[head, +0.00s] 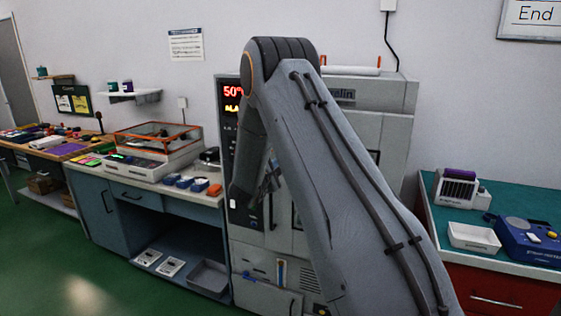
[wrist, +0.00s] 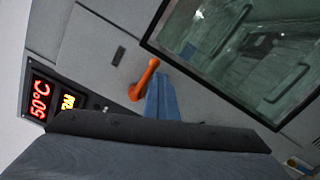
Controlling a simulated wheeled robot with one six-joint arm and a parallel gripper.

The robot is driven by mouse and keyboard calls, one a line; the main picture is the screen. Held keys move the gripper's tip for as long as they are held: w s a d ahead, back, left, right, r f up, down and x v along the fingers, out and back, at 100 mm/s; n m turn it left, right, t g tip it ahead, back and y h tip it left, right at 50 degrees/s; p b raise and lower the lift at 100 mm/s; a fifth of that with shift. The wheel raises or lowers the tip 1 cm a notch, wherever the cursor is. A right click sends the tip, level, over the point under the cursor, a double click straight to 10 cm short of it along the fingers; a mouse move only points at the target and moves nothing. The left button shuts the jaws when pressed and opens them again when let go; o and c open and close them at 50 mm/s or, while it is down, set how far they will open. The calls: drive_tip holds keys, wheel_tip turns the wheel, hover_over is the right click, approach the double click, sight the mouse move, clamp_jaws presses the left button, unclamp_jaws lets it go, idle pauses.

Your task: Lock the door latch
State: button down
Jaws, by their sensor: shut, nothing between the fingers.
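The orange door latch handle (wrist: 144,80) shows in the wrist view on the grey front of the oven, beside the dark-framed door window (wrist: 240,60). It is set at a slant in this tilted picture. My gripper (wrist: 161,84) shows as blue-grey fingers held together, with nothing between them. The fingers are right beside the handle, on its right in the picture; I cannot tell whether they touch it. In the head view my arm covers most of the oven (head: 397,92), and the latch is hidden there.
The oven's display (wrist: 42,98) glows red and yellow, reading 50°C. In the head view a bench (head: 203,197) with an orange-framed case (head: 157,140) stands left of the oven. A teal-topped red cabinet (head: 513,283) stands on the right. Green floor (head: 75,260) is open at front left.

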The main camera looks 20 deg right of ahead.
drive_tip(key=shift+d, duration=0.15)
wheel_tip(320, 180, down, 5)
drive_tip(key=b, duration=0.2)
drive_tip(key=b+v, duration=0.2)
drive_tip(key=v, duration=0.9)
drive_tip(key=shift+r, duration=0.45)
drive_tip(key=shift+s+d, duration=0.1)
drive_tip(key=shift+s, duration=0.05)
